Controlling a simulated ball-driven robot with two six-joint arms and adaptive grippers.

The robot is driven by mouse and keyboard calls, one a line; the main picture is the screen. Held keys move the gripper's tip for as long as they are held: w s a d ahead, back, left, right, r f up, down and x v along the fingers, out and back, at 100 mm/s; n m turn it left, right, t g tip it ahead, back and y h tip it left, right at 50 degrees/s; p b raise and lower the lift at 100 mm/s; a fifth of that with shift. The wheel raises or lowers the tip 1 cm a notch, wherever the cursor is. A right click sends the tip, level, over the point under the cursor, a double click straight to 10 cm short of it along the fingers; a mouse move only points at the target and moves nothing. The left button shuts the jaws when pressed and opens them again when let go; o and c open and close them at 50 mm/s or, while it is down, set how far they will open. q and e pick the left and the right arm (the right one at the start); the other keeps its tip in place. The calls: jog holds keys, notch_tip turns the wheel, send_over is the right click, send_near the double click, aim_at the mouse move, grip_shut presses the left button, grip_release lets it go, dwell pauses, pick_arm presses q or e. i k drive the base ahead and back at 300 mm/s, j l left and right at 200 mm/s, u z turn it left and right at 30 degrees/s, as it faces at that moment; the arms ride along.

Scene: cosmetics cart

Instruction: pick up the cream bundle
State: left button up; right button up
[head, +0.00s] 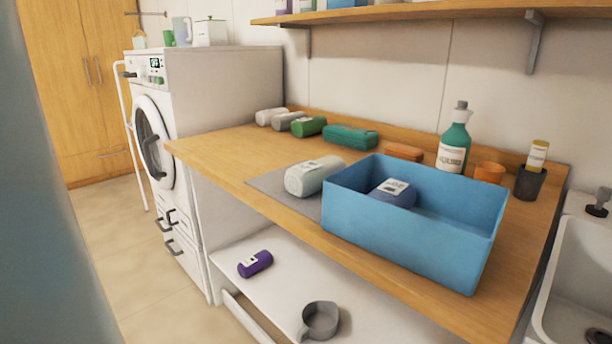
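A pale cream rolled bundle (314,176) with a printed label lies on a grey mat (277,184) on the wooden worktop. It lies left of a blue bin (408,227), close to the bin's left end. Another off-white roll (271,116) lies at the back left of the worktop. Neither of my grippers is in the head view, and nothing holds the cream bundle.
The bin holds a dark blue bundle (392,193). Grey (291,121), green (309,126) and teal (350,137) bundles line the back. A green bottle (454,141) stands behind the bin. A purple roll (255,263) and grey mug (319,320) lie below. The worktop's left front is clear.

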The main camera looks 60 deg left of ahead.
aim_at(303, 180)
jog(key=u, duration=1.75)
